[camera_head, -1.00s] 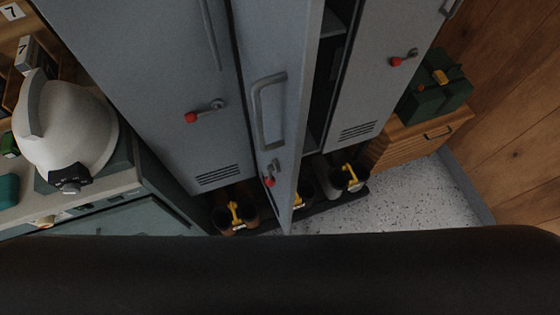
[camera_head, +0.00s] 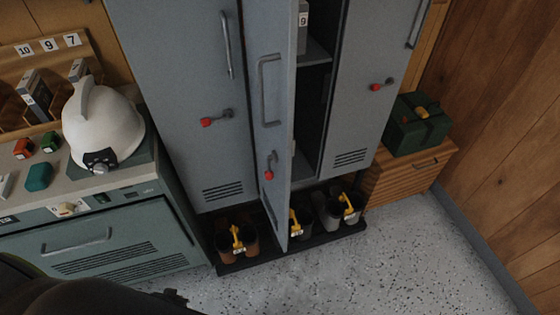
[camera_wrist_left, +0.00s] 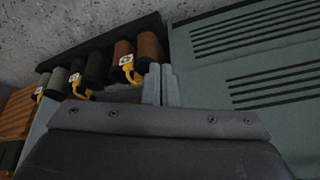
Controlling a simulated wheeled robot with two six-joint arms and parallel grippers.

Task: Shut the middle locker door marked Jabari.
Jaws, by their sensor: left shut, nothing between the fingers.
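The middle locker door (camera_head: 270,130) is grey, with a long bar handle and a small red-tipped lever. It stands open, swung out toward me, and a dark gap shows the locker's inside (camera_head: 308,110) to its right. The name Jabari is not readable. My left gripper shows in the left wrist view (camera_wrist_left: 161,85) with its two grey fingers together and nothing between them. In the head view my dark left arm fills the bottom left corner, well below and left of the door. My right gripper is in neither current view.
The left locker door (camera_head: 180,90) and right locker door (camera_head: 370,80) are shut. Boots with yellow tags stand on a dark rack (camera_head: 320,238) below. A teal cabinet (camera_head: 110,240) with a white helmet (camera_head: 100,125) stands left. Speckled floor (camera_head: 400,260) is clear at front right.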

